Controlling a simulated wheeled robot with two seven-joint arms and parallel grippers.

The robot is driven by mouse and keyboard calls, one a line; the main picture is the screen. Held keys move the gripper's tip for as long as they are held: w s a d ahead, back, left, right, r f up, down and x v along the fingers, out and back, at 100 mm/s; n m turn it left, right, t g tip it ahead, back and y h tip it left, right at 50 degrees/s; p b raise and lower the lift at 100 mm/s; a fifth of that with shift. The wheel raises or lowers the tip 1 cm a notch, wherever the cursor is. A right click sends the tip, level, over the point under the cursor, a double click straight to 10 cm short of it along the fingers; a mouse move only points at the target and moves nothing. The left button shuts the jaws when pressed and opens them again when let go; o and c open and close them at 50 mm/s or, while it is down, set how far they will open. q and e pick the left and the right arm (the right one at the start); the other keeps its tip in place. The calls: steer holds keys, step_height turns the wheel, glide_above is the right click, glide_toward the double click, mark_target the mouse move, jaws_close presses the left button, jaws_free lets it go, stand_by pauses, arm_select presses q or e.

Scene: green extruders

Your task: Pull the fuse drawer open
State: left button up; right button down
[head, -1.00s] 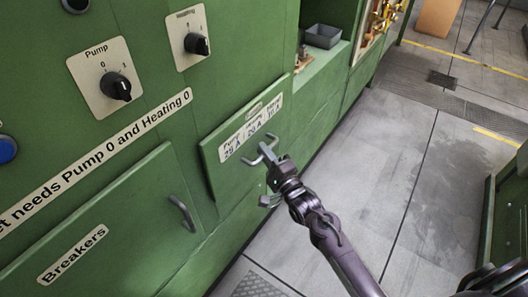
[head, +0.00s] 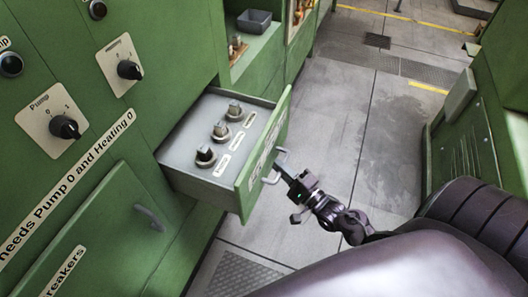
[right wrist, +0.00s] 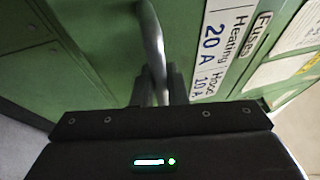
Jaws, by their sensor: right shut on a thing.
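The fuse drawer (head: 222,140) stands pulled out of the green cabinet in the head view. The drawer's green front carries a bar handle (head: 271,176), which also shows in the right wrist view (right wrist: 152,45) beside the fuse labels. My right gripper (head: 281,170) is shut on the handle, in front of the drawer. My left gripper is not in view.
The Breakers door (head: 110,235) with its own handle is left of the drawer. Pump knob (head: 64,126) and Heating knob (head: 129,69) sit above. Another green cabinet (head: 470,130) is at the right, with clear floor between.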

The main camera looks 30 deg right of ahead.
steer(key=shift+s+d, duration=0.65)
steer(key=shift+s, duration=0.2)
steer(key=c, duration=1.5)
jaws_free()
steer(key=shift+o, duration=0.2)
steer(key=v, duration=0.7)
steer(key=shift+s+b, duration=0.3)
steer(key=shift+s, duration=0.1)
